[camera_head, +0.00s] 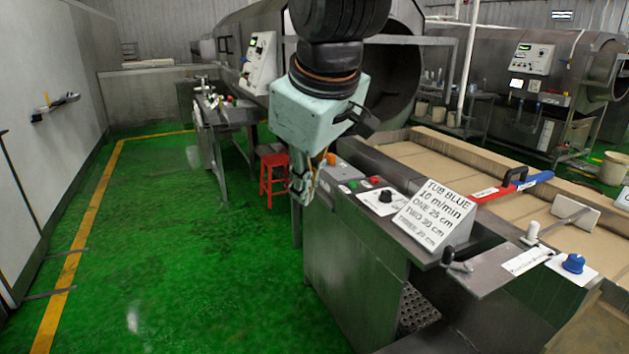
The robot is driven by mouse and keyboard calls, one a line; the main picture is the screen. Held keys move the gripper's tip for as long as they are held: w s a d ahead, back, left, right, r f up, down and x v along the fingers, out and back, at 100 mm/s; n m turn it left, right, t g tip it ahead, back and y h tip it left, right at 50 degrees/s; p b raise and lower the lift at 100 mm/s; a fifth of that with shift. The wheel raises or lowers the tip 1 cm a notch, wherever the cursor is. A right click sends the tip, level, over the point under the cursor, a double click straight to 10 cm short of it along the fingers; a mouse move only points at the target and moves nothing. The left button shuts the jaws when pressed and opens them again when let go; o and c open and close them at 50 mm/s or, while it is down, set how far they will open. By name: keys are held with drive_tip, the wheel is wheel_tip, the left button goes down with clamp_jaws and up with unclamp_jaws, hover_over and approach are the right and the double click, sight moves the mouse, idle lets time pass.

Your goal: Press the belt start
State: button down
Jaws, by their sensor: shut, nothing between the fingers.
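A steel control console (345,260) stands in the middle of the view. On its top are a small green button (352,185), a red button (376,181) and a white plate with a black knob (385,196). No label naming the belt start is readable. My gripper (300,200) hangs pointing down at the console's left end. Its fingers are shut and empty. In the picture it is left of the green button, apart from it. Its exact height over the console is hard to tell.
A sign reading "TUB BLUE" (435,214) stands right of the knob. A black lever (455,262), a white knob (532,233) and a blue knob (573,263) are further right. A red stool (272,172) stands behind. Green floor (170,240) at left is clear.

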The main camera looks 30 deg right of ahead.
drive_tip(key=w+d+r+n+h+p, duration=0.1)
drive_tip(key=w+d+n+p, duration=0.1)
drive_tip(key=w+d, duration=0.5)
drive_tip(key=w+d+r+n+p, duration=0.1)
drive_tip(key=w+d+n+p, duration=0.15)
drive_tip(key=w, duration=0.75)
drive_tip(key=n+t+h+p, duration=0.3)
drive_tip(key=n+p, duration=0.8)
drive_tip(key=n, duration=0.1)
hover_over(355, 183)
wheel_tip(355, 183, down, 21)
drive_tip(key=shift+a, duration=0.15)
drive_tip(key=shift+f+b, duration=0.1)
drive_tip(key=shift+b, duration=0.25)
drive_tip(key=shift+f+b, duration=1.35)
drive_tip(key=shift+f, duration=1.55)
drive_tip(key=shift+f+b, duration=1.2)
drive_tip(key=shift+b, duration=0.25)
drive_tip(key=shift+f+b, duration=0.55)
drive_tip(key=shift+b, duration=0.6)
